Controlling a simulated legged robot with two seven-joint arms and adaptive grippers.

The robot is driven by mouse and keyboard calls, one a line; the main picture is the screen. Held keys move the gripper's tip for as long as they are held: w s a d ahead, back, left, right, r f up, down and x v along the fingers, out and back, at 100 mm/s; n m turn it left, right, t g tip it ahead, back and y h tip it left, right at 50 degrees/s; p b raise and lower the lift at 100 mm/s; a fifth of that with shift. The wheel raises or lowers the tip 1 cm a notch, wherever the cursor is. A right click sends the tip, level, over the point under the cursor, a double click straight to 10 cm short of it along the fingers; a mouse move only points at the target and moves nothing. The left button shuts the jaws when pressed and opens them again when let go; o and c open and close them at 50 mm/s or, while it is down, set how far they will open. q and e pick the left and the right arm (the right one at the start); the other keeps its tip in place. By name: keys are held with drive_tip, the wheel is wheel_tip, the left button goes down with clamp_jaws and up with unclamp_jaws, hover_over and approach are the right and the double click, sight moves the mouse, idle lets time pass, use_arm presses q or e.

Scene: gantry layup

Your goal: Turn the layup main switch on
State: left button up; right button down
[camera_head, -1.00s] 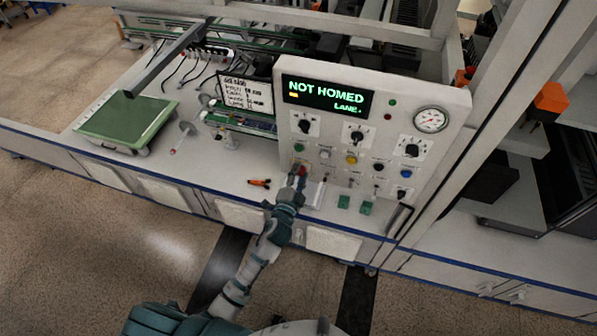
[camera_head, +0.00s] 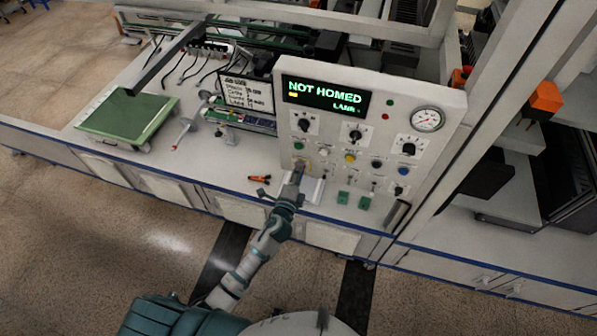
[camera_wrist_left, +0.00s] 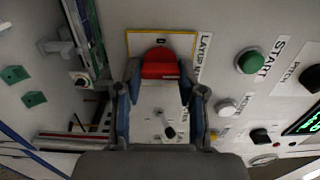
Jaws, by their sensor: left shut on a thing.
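The layup main switch is a red handle (camera_wrist_left: 160,64) on a yellow-edged plate (camera_wrist_left: 160,38) labelled LAYUP, upright in the left wrist view. It sits at the lower left of the white control panel (camera_head: 330,135); the gripper covers most of it in the head view. My left gripper (camera_head: 298,167) reaches the panel there. In the left wrist view its two fingers (camera_wrist_left: 160,74) are on both sides of the red handle, shut on it. My right gripper is in neither view.
The panel's display (camera_head: 325,97) reads NOT HOMED. A green START button (camera_wrist_left: 249,61), other buttons and black knobs (camera_head: 304,125) are close by. A small orange-and-black tool (camera_head: 259,179) lies on the bench left of the gripper. A green-topped plate (camera_head: 128,118) stands further left.

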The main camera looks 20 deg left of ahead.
use_arm(q)
drive_tip(key=shift+s+f, duration=0.1)
drive_tip(key=shift+f, duration=0.25)
drive_tip(key=o, duration=1)
drive_tip(key=shift+o, duration=0.7)
drive_tip(key=shift+r, duration=0.15)
drive_tip(key=shift+d, duration=0.1)
drive_tip(key=s, duration=1.1)
drive_tip(key=shift+s+a, duration=0.2)
drive_tip(key=shift+s, duration=0.15)
